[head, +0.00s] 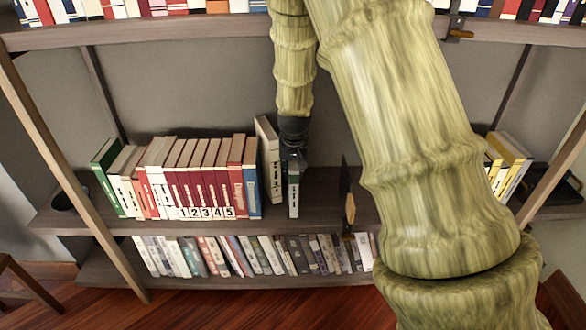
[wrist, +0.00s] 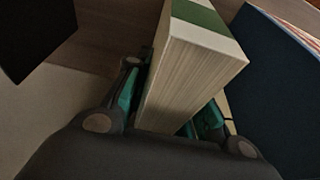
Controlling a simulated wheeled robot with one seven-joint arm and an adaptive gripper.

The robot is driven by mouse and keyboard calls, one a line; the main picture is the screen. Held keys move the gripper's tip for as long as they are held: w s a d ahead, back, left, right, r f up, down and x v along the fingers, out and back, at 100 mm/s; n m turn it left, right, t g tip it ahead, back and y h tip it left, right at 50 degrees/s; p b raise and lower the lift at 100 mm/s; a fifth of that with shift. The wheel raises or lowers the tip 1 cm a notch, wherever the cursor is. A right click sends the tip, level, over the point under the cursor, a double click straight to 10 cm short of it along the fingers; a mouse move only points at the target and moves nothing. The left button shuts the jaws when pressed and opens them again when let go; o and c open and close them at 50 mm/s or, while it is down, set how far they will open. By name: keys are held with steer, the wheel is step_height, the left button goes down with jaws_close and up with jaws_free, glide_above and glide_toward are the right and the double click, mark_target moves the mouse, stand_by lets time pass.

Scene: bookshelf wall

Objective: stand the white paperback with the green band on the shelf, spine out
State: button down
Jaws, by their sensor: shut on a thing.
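The white paperback with the green band (head: 294,196) is upright at the middle shelf, its narrow spine facing out. It stands just right of another pale book (head: 268,165), which leans slightly. My gripper (head: 292,158) is shut on it from above and behind. In the wrist view the paperback (wrist: 190,75) sits between the two fingers (wrist: 170,110), with its page edges towards the camera and the green band at the far end. I cannot tell whether its lower edge touches the shelf board (head: 325,205).
A row of red numbered volumes (head: 200,180) and a blue book (head: 251,180) stands to the left. A dark upright piece with a wooden part (head: 349,205) stands to the right, with bare shelf between. The upper shelf (head: 150,30) hangs above; more books (head: 250,255) fill the lower shelf.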

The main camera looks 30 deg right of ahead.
steer(key=shift+f, duration=0.2)
steer(key=c, duration=1.1)
jaws_free()
steer(key=v, duration=1.2)
